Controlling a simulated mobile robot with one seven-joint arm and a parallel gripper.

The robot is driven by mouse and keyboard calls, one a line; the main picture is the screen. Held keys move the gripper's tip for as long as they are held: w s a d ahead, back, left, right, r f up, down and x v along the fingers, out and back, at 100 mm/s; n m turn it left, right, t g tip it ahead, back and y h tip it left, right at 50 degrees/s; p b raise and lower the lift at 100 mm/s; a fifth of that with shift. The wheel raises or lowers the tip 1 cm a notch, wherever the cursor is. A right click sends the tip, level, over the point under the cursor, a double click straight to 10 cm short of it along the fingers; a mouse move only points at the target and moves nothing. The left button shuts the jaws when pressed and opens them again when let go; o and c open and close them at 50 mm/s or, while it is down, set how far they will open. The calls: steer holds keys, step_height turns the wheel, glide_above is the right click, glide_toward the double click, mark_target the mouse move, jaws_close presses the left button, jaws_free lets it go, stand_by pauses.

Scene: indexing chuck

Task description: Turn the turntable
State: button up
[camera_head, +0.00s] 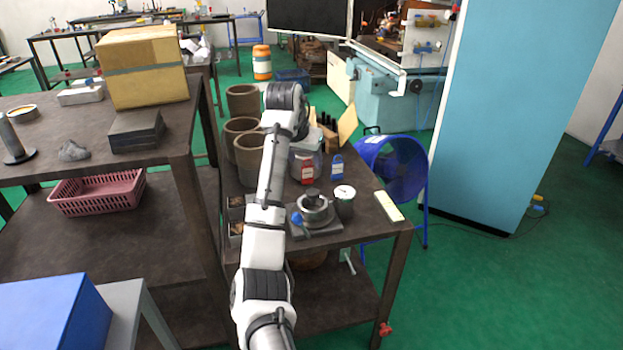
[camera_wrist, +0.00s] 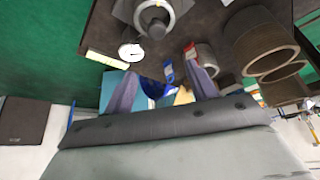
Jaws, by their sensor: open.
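The turntable is a round grey metal chuck (camera_head: 316,207) on a flat base, on the dark table. A small blue part (camera_head: 298,219) shows at its left front side. In the wrist view the chuck (camera_wrist: 155,14) is at the top edge, partly cut off. My gripper (camera_wrist: 163,70) is open, its two fingers apart with nothing held between them. The chuck lies beyond the fingertips, apart from them. In the head view my arm rises left of the chuck and the fingers cannot be made out.
Beside the chuck stand a white-lidded can (camera_head: 344,203), a pale yellow block (camera_head: 388,206), and red (camera_head: 307,170) and blue (camera_head: 337,167) items. Brown cylinders (camera_head: 249,155) stand behind my arm. A blue fan (camera_head: 400,168) is right of the table.

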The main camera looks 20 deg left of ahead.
mark_target(313, 192)
steer(key=shift+g, duration=0.4)
steer(key=p+x, duration=0.1)
steer(key=x, duration=0.3)
steer(key=p+x, duration=0.1)
steer(key=x, duration=0.4)
steer(key=s+p+x, duration=0.1)
steer(key=p+x, duration=0.1)
steer(key=x, duration=0.3)
steer(key=shift+d+f, duration=0.1)
steer(key=shift+f, duration=0.05)
steer(key=shift+c, duration=0.5)
steer(key=c, duration=0.9)
